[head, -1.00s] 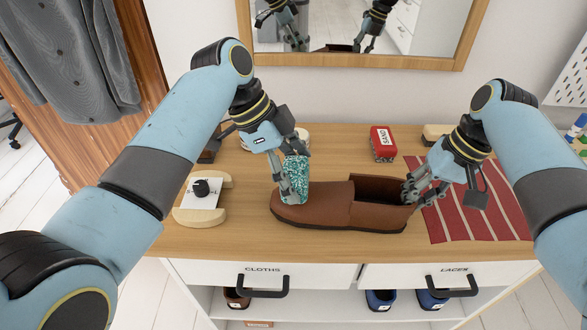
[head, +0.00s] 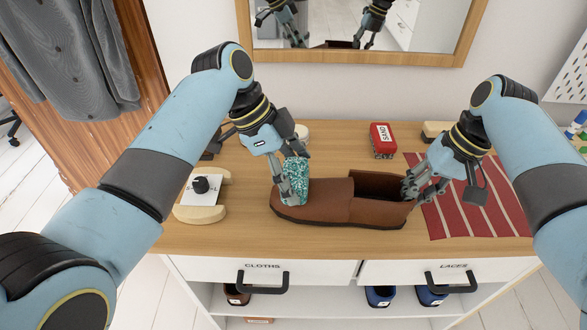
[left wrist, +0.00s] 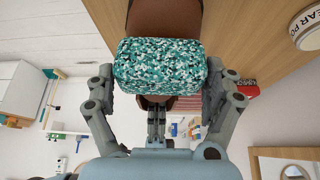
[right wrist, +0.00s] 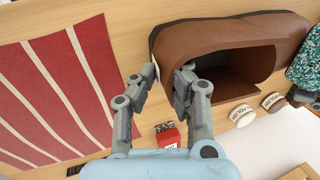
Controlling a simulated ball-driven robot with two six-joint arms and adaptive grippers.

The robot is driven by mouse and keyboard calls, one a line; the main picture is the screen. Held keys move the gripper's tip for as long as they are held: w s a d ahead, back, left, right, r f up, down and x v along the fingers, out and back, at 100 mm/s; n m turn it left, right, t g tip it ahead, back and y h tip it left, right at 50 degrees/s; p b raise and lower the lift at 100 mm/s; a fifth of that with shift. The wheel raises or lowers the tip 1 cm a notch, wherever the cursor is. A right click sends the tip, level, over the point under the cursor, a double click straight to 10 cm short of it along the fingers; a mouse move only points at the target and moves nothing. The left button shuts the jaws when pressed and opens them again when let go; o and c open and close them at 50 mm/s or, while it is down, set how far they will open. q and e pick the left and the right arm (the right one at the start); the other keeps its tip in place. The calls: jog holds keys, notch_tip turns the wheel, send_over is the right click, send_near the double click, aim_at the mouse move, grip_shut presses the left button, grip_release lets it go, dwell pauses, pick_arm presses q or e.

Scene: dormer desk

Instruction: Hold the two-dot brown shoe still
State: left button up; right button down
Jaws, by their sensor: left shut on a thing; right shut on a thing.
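The brown shoe (head: 330,205) lies on the wooden dresser top, toe to the left and opening to the right. My right gripper (head: 408,190) is shut on the wall of the shoe at its heel end; the right wrist view shows one finger inside the opening and one outside (right wrist: 170,80). My left gripper (head: 290,185) is shut on a teal speckled sponge-like block (head: 297,172), held at the top of the shoe's toe. The block fills the left wrist view between the fingers (left wrist: 160,68). I cannot see any dots on the shoe.
A red striped cloth (head: 470,215) lies right of the shoe. A red SAND tin (head: 382,140) stands behind it. A wooden holder with a black knob (head: 203,198) is at the left. A mirror (head: 360,25) hangs behind.

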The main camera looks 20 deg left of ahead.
pick_arm(q)
jog(key=shift+s+d, duration=0.2)
jog(key=shift+s, duration=0.75)
jog(key=shift+w+a+f, duration=0.1)
jog(key=shift+w+a, duration=0.15)
jog(key=shift+w, duration=0.85)
jog(key=shift+w+a, duration=0.25)
jog(key=shift+w, duration=0.85)
jog(key=shift+s+d, duration=0.2)
jog(key=shift+s, duration=0.5)
jog(key=shift+s+d, duration=0.15)
jog(key=shift+s, duration=0.55)
jog(key=shift+s+d, duration=0.15)
jog(key=shift+s, duration=0.65)
jog(key=shift+w+a+f, duration=0.1)
jog(key=shift+w+a, duration=0.15)
jog(key=shift+w, duration=0.85)
jog(key=shift+w+a, duration=0.25)
jog(key=shift+w, duration=0.85)
jog(key=shift+s+d, duration=0.15)
jog(key=shift+s, duration=0.45)
jog(key=shift+s+d, duration=0.15)
jog(key=shift+s, duration=0.4)
jog(key=shift+a+r, duration=0.15)
jog(key=shift+r, duration=1.35)
jog(key=shift+a+r, duration=0.1)
jog(key=shift+r, duration=1.4)
